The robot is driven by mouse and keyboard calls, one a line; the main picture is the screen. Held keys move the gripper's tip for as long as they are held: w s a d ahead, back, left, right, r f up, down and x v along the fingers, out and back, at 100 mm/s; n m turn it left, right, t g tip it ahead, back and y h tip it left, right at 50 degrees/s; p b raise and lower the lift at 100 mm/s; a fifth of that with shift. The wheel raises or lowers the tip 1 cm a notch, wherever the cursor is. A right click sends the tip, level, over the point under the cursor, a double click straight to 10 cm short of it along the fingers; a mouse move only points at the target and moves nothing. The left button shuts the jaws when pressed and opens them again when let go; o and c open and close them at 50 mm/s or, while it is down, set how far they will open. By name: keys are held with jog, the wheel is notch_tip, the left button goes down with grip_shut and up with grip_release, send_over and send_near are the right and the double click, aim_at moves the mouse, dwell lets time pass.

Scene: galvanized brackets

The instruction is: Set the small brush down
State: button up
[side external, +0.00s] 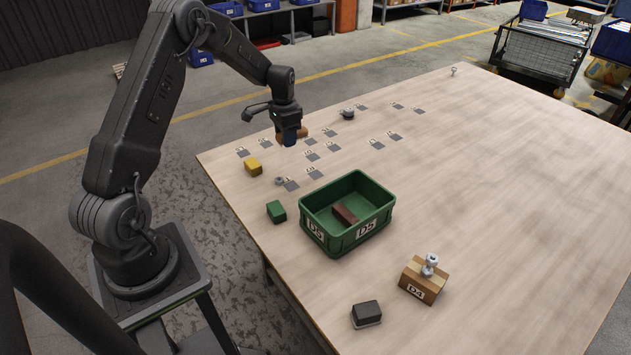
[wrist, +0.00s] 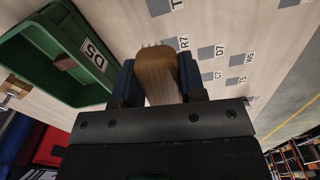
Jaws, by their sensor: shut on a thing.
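My gripper (side external: 290,138) is shut on the small brush (side external: 304,131), over the far left part of the table among grey marked squares. In the wrist view the brush's brown wooden body (wrist: 157,75) sits between the blue fingers of my gripper (wrist: 158,88). A few bristle tips show at its far end. In the side view the fingers hide the middle of the brush. I cannot tell for certain whether the brush touches the table.
A green D5 bin (side external: 345,240) holds a brown block (side external: 344,214). Nearby are a yellow block (side external: 253,167), a green block (side external: 276,211) and a dark round part (side external: 348,114). A D4 cardboard box (side external: 424,281) and dark block (side external: 367,314) stand in front. The table's right is clear.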

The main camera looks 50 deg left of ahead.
jog(key=s+a+n, duration=0.1)
jog(key=s+a, duration=0.2)
jog(key=a, duration=0.2)
send_over(311, 183)
notch_tip(311, 183, down, 12)
jog(key=shift+f, duration=2)
jog(key=o, duration=0.9)
jog(key=shift+f, duration=0.15)
